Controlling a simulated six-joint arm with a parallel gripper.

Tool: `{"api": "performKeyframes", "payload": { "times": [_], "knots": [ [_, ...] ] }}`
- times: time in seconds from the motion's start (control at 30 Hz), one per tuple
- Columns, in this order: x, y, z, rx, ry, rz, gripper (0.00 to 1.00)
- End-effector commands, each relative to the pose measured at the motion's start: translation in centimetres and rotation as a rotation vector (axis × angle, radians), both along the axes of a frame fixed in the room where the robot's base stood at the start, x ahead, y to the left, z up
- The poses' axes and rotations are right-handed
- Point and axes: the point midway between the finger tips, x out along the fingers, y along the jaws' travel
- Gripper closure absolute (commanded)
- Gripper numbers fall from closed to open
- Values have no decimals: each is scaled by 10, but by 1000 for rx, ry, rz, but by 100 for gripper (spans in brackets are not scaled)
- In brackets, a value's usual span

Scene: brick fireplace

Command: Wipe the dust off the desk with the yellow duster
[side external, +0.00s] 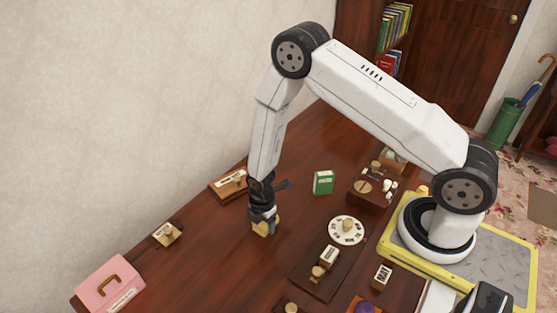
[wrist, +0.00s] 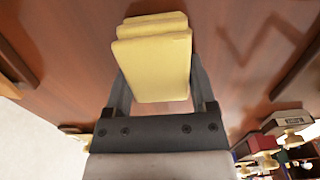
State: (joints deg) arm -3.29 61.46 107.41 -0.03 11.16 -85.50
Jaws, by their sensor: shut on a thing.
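My gripper (side external: 263,217) is over the middle of the brown wooden desk (side external: 205,265), pointing down. It is shut on the yellow duster (side external: 262,230), a pale yellow folded pad. In the wrist view the duster (wrist: 153,66) sits between the two dark fingers and sticks out beyond their tips. The duster is low, at or just above the desk top; I cannot tell whether it touches. A faint zigzag mark shows on the wood (wrist: 265,45) in the wrist view; I cannot tell if it is dust or a reflection.
A green box (side external: 323,183) and a round white dish (side external: 347,230) stand right of my gripper. A wooden stamp block (side external: 229,184) lies behind it by the wall. A pink box (side external: 110,284) and a small stamp (side external: 166,233) are at left. A dark tray (side external: 318,284) lies front right.

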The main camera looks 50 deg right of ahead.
Motion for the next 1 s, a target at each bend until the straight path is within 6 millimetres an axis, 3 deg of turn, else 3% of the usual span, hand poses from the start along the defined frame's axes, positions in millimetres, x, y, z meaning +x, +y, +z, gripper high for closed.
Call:
{"api": "performKeyframes", "payload": {
  "times": [0.1,1.0],
  "knots": [
    [12,-2,0,0,-2,-2,83],
    [10,-86,0,0,0,-3,83]
  ]
}}
